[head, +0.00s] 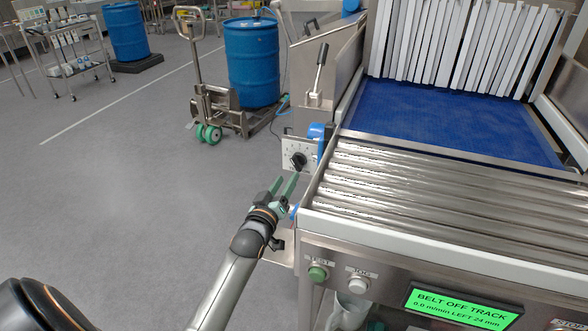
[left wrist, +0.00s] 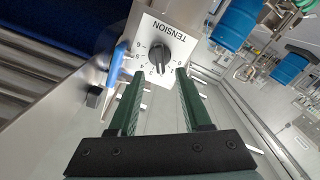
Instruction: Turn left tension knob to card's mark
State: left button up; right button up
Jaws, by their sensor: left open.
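The left tension knob (head: 299,160) is a black pointer knob on a pale dial plate (head: 290,147) at the conveyor's left side. In the left wrist view the knob (left wrist: 158,53) sits on the white plate (left wrist: 150,27), marked TENSION with numbers, upside down here. Its exact setting is hard to read. My left gripper (head: 283,185) is open, its green fingers pointing at the knob from just in front. In the wrist view its fingertips (left wrist: 160,74) lie either side below the knob, apart from it. No card can be made out. My right gripper is not in view.
The roller conveyor (head: 420,185) with a blue belt (head: 450,120) stands right of the knob. A panel display (head: 462,304) reads BELT OFF TRACK, LEFT 24 mm. A pallet jack (head: 215,105) holds a blue drum (head: 252,65) behind.

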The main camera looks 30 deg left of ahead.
aim_at(295, 166)
pick_arm(q)
jog(key=shift+x, duration=2.95)
grip_shut()
